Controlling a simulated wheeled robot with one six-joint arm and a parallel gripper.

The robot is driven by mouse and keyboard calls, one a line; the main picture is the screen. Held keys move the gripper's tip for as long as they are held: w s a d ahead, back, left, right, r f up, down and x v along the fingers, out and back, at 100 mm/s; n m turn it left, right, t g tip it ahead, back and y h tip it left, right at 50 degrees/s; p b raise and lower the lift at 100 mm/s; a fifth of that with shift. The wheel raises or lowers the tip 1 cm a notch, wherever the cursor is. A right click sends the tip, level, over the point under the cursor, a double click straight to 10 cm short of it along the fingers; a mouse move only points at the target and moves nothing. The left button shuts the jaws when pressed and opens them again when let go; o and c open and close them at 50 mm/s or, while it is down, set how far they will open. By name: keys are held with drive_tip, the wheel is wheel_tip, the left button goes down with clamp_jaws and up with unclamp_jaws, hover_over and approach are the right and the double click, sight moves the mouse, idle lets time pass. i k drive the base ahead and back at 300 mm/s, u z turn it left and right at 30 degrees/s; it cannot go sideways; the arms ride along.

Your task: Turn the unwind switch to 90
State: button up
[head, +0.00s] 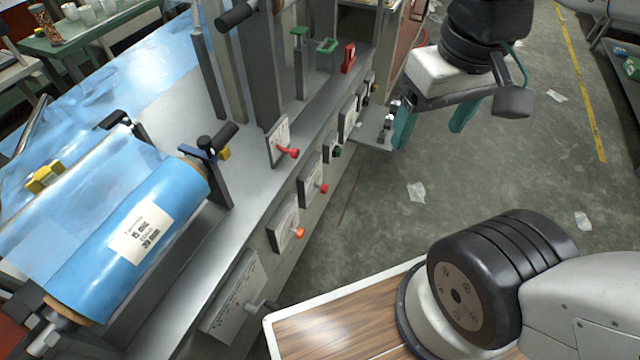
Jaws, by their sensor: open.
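Several switch plates with coloured knobs line the machine's side in the head view. One plate (285,222) has an orange knob (300,233), another (311,178) a red knob (322,188). A higher plate (279,140) has a red knob (293,152), and a large lower plate (232,297) has a grey lever (262,306). Their print is too small to read, so I cannot tell which is the unwind switch. My gripper (431,138) is open and empty, its two teal fingers apart, right of the machine's far plates. Its left finger appears close to a small ledge.
The small ledge (365,141) juts from the machine and carries small metallic items (388,124). A blue film roll (130,243) lies at the left. Green and red clamps (347,57) stand on the machine bed. The grey floor (500,170) at right is mostly clear, with paper scraps.

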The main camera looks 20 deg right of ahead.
sight(324, 189)
drive_tip(key=z, duration=0.05)
drive_tip(key=k, duration=0.45)
drive_tip(key=u, duration=0.85)
drive_tip(key=i, duration=0.7)
drive_tip(key=z, duration=0.55)
